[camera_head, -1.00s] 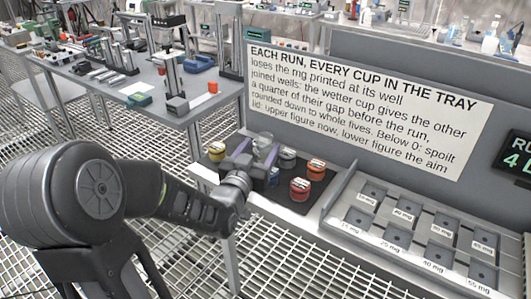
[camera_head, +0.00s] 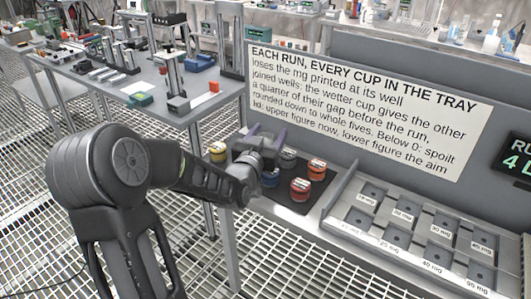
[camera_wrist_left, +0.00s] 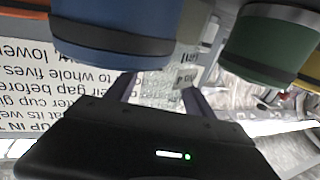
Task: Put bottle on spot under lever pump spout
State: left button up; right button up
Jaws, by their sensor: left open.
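My left gripper (camera_head: 262,136) is over the back of a dark mat (camera_head: 286,206), among small lidded cups. Its fingers stand apart. In the left wrist view its fingers (camera_wrist_left: 158,90) point away, with a pale, blurred patch between them that I cannot identify. A blue cup (camera_wrist_left: 115,28) and a green cup (camera_wrist_left: 265,45) loom close above the fingers in that view. The blue cup (camera_head: 270,179) is partly hidden by the wrist in the head view. I cannot make out the task's bottle, the lever pump or its spout for certain. My right gripper is not in view.
Yellow (camera_head: 217,152), orange (camera_head: 317,169) and red (camera_head: 300,190) cups stand around the gripper. A grey tray (camera_head: 345,222) with labelled wells lies right of the mat. A text panel (camera_head: 365,110) rises behind. Another table (camera_head: 130,85) with equipment is at back left.

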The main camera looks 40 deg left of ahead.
pick_arm(q)
jog(key=shift+w, duration=0.1)
jog(key=shift+c, duration=0.4)
grip_shut()
dwell(0.6)
